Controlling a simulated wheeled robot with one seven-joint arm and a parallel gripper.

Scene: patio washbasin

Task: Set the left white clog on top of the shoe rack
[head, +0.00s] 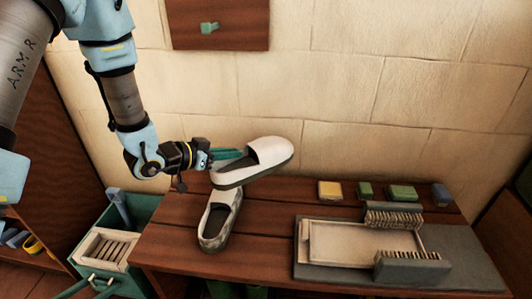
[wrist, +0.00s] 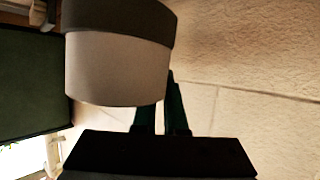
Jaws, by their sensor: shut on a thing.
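A white clog (head: 262,158) with a dark grey sole is in my gripper (head: 230,156), held above the back of the wooden table. Its toe points right and slightly up. The teal fingers are shut on its left, heel end; the exact contact is partly hidden. In the wrist view the clog's pale side and dark sole (wrist: 118,68) fill the upper middle, with the fingers (wrist: 160,118) just below. A second clog (head: 217,222), whitish with grey patches, stands on the table below the held one. I cannot tell for sure which piece is the shoe rack.
A brown wooden shelf unit (head: 52,135) at far left holds small coloured items low down. A green crate (head: 118,262) stands beside the table (head: 185,262). A grey brush tray (head: 345,272) fills the table's right; several coloured blocks (head: 330,189) lie behind. The wall is close behind.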

